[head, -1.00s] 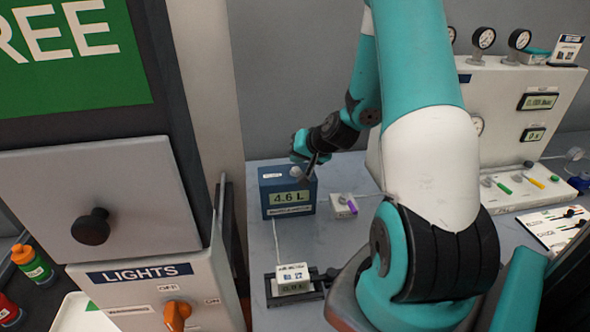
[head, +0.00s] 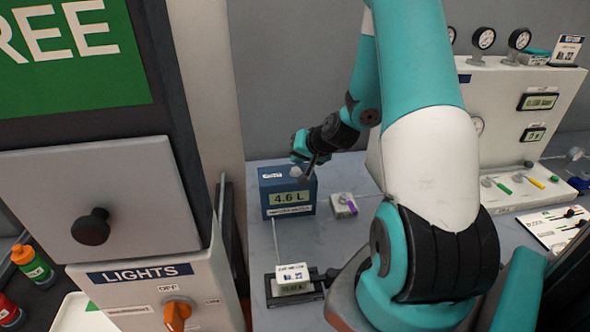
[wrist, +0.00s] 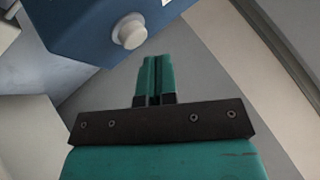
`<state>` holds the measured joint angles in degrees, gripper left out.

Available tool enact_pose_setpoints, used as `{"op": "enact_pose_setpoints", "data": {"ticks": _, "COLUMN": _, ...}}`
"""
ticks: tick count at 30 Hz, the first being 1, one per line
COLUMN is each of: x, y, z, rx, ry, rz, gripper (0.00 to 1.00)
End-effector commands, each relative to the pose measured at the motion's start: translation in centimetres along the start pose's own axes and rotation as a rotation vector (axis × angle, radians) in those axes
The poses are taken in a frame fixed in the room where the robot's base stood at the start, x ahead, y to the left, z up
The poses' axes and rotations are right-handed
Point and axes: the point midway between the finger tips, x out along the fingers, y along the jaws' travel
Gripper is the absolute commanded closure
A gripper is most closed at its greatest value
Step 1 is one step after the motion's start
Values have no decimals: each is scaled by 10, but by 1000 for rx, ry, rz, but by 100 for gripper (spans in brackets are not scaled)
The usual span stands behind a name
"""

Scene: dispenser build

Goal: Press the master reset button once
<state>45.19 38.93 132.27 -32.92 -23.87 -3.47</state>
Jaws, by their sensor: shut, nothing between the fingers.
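A blue box (head: 270,200) with a display reading 4.6 L stands on the grey bench. A round white button (head: 295,172) sits on its top. The button also shows in the wrist view (wrist: 130,32), on the blue box face (wrist: 85,30). I cannot read any label naming it as the master reset. My gripper (wrist: 158,60) is shut and empty, its teal fingertips just below and right of the button in the wrist view. A gap shows between them in that picture; the depth is unclear. In the head view the hand is over the box's right rear.
A small white block with a purple lever (head: 344,205) stands right of the box. A card holder (head: 293,279) stands in front. The lights switch panel (head: 145,290) is at left. A white gauge panel (head: 500,105) is at right.

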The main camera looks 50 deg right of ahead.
Motion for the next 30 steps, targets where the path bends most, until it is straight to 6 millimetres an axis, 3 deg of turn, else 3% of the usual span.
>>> {"op": "enact_pose_setpoints", "data": {"ticks": 30, "x": 5, "y": 5, "z": 5, "rx": 0, "ry": 0, "rz": 0, "gripper": 100}}
